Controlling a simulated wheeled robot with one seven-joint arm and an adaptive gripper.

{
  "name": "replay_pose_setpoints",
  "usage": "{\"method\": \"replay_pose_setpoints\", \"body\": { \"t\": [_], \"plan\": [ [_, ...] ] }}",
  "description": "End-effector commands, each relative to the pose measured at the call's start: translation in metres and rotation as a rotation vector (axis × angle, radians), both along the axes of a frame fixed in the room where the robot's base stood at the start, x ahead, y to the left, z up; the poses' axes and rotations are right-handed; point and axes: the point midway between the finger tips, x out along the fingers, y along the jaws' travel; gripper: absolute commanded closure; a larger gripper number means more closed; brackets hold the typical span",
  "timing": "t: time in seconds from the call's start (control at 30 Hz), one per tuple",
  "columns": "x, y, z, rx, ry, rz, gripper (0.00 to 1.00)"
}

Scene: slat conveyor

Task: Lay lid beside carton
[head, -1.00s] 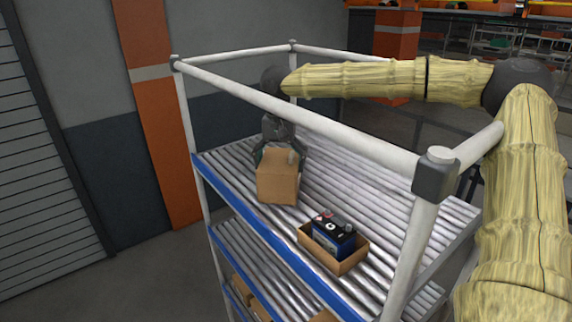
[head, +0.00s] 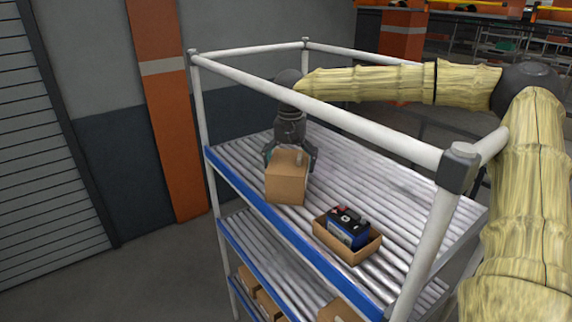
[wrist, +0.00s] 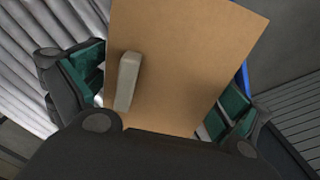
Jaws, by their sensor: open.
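The lid (head: 286,182) is a brown box-like cover with a small grey handle on top. It appears to rest on the rollers near the blue front edge, left of the carton. The carton (head: 351,257) is a low open brown box holding a dark blue battery (head: 348,230) with a red terminal. My gripper (head: 290,158) is over the lid, open, with one finger at either side. In the wrist view, the lid (wrist: 180,65) lies between my gripper's (wrist: 155,95) green-padded fingers, with a small gap at the right finger. The lid's underside is hidden.
The roller shelf (head: 405,200) has free room behind and right of the carton. A white rail (head: 340,135) crosses in front of my arm, and a corner post (head: 425,240) stands at the right. Brown boxes (head: 268,305) sit on a lower level.

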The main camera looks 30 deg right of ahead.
Motion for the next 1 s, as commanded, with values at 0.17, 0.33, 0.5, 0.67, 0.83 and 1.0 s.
{"method": "replay_pose_setpoints", "body": {
  "t": [0.17,0.33,0.5,0.67,0.83,1.0],
  "plan": [
    [0.001,0.004,0.007,-0.003,-0.001,0.001,0.00],
    [0.001,0.014,0.031,-0.012,-0.004,0.003,0.00],
    [0.001,0.022,0.064,-0.017,-0.003,0.003,0.00],
    [0.000,0.024,0.093,-0.018,-0.002,0.003,0.00],
    [0.001,0.017,0.115,-0.013,-0.003,0.002,0.00],
    [0.000,0.005,0.124,-0.003,0.000,0.001,0.00]
  ]
}}
